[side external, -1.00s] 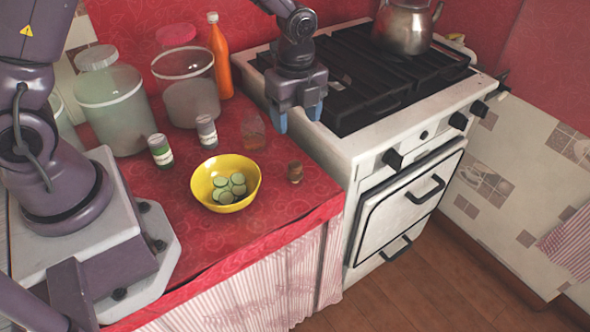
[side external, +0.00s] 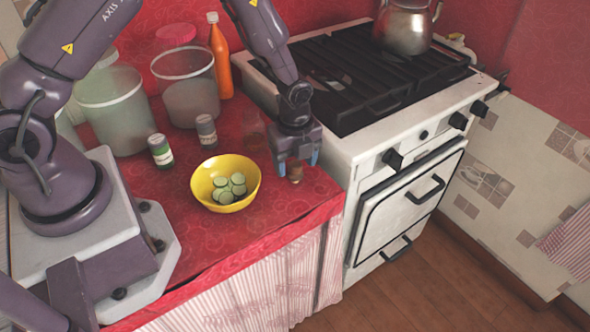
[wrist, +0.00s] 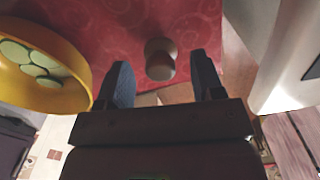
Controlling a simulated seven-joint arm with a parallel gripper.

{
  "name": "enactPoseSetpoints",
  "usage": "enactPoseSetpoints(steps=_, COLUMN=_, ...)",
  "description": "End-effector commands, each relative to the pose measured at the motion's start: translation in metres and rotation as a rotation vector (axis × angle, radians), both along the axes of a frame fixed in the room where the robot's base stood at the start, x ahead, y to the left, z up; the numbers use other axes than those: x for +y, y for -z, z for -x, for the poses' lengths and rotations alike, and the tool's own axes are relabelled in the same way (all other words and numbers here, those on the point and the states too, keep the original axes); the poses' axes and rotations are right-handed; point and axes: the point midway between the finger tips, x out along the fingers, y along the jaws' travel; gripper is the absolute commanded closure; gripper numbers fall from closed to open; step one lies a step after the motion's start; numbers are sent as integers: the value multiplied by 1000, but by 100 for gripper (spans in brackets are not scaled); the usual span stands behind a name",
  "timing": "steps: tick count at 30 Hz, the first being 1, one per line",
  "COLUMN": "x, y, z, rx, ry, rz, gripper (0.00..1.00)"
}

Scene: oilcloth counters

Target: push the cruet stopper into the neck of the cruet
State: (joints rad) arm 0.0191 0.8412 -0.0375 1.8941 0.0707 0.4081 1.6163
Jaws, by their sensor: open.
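The cruet stopper (side external: 295,173), a small brown cork-like piece, stands on the red oilcloth near the counter's front right. My gripper (side external: 297,168) is open and low over it, with blue fingertips on either side. In the wrist view the stopper (wrist: 160,59) lies just ahead of and between the two open fingers (wrist: 160,85), with no clear contact. The cruet (side external: 254,133), a clear reddish glass bottle, stands behind my gripper and is partly hidden by it; its neck cannot be made out.
A yellow bowl (side external: 206,193) of cucumber slices stands left of the stopper. Two small jars (side external: 160,150) (side external: 206,130), larger containers (side external: 112,115) and an orange bottle (side external: 220,60) stand behind. The white stove (side external: 350,150) borders the right.

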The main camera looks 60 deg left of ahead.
Motion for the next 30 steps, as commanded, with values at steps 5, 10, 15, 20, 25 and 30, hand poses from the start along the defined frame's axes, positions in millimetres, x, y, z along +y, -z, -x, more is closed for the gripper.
enactPoseSetpoints(steps=5, x=-1, y=13, z=0, rx=-1, ry=0, rz=1, gripper=39)
enactPoseSetpoints(steps=10, x=0, y=13, z=0, rx=-2, ry=0, rz=1, gripper=39)
enactPoseSetpoints(steps=15, x=0, y=13, z=0, rx=-2, ry=0, rz=1, gripper=73)
enactPoseSetpoints(steps=20, x=0, y=12, z=0, rx=-2, ry=0, rz=1, gripper=91)
enactPoseSetpoints(steps=25, x=0, y=12, z=0, rx=-2, ry=0, rz=1, gripper=91)
enactPoseSetpoints(steps=30, x=0, y=6, z=-1, rx=-4, ry=-1, rz=2, gripper=91)
